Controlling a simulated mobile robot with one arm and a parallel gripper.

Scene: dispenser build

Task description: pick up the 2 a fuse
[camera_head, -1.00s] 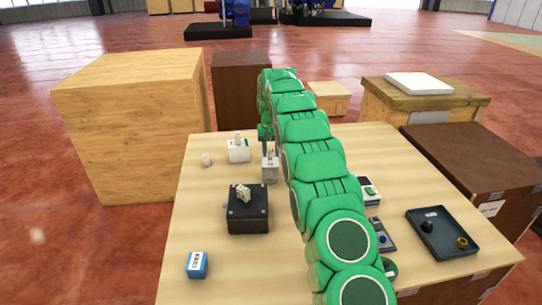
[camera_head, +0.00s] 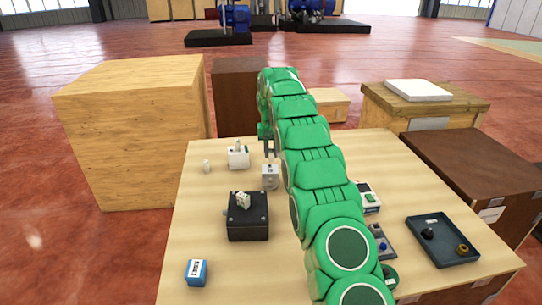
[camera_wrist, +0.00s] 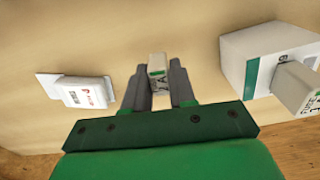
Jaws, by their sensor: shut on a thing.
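My gripper (camera_wrist: 160,86) is shut on a small pale grey fuse (camera_wrist: 157,69) in the wrist view. The fuse has a green mark and a letter A; I cannot read its full rating. In the head view my gripper (camera_head: 269,148) is at the far part of the table, just behind a grey block (camera_head: 270,179). The fuse cannot be made out there, as my arm and fingers cover it. I cannot tell how high it is above the table.
A white block (camera_wrist: 237,62) with a green stripe holds another fuse (camera_wrist: 300,88), close on the wrist view's right. A white labelled piece (camera_wrist: 86,92) lies at left. A black box (camera_head: 247,221), blue box (camera_head: 196,272) and dark tray (camera_head: 443,243) stand on the table (camera_head: 215,235).

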